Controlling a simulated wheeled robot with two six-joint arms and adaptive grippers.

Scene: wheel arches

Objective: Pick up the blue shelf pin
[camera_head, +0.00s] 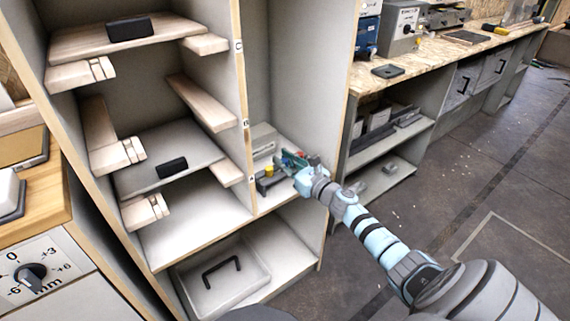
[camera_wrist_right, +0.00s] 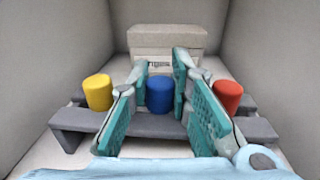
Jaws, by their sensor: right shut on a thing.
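The blue shelf pin (camera_wrist_right: 160,94) is a short blue cylinder. In the right wrist view it stands upright at the middle of a low grey rack (camera_wrist_right: 75,122), between the fingers of my right gripper (camera_wrist_right: 160,95). My right gripper is shut on the pin. In the head view my right gripper (camera_head: 290,162) reaches into the open shelf bay, and I cannot make out the blue pin there. A yellow pin (camera_wrist_right: 98,92) stands left of the fingers and a red pin (camera_wrist_right: 227,96) stands right of them. My left gripper is not in view.
A pale box (camera_wrist_right: 167,40) stands behind the rack. Grey walls close the bay on both sides. In the head view, a cabinet with wooden shelves (camera_head: 120,35) stands left, a tray with a black handle (camera_head: 215,285) lies below, and a workbench (camera_head: 440,62) runs at right.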

